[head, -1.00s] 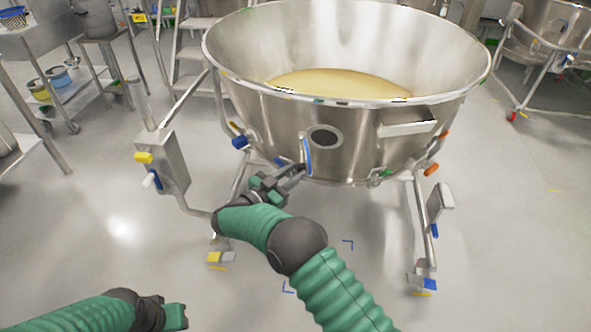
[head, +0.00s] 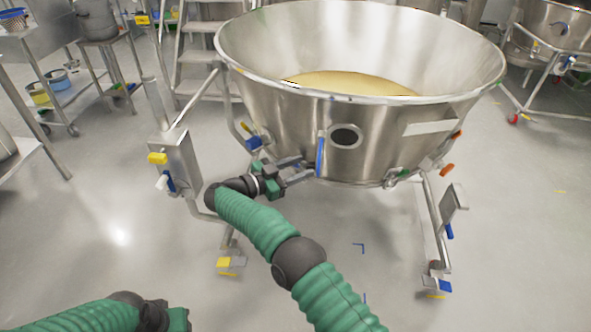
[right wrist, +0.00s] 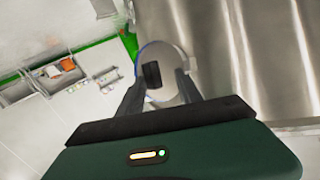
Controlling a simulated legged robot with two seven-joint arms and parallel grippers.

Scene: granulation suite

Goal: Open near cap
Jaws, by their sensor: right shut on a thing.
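The big steel bowl (head: 400,118) has a round dark port (head: 345,136) low on its near side. The near cap (head: 320,157), a disc with a blue rim, stands almost edge-on just left of the port, which is uncovered. My right gripper (head: 300,171) is at the cap's left side, its fingers pointing right. In the right wrist view the cap (right wrist: 176,62) is a pale disc with a black knob (right wrist: 152,75) between my fingers, shut on it. The exact contact is hard to see. My left gripper (head: 178,319) is low at the left, its jaws unclear.
The bowl holds pale yellow material (head: 350,83). A steel post with a box (head: 176,160) stands left of it, and its frame legs have blue and yellow pedals (head: 230,263). Steps (head: 200,70) and a shelf table stand behind. The floor in front is clear.

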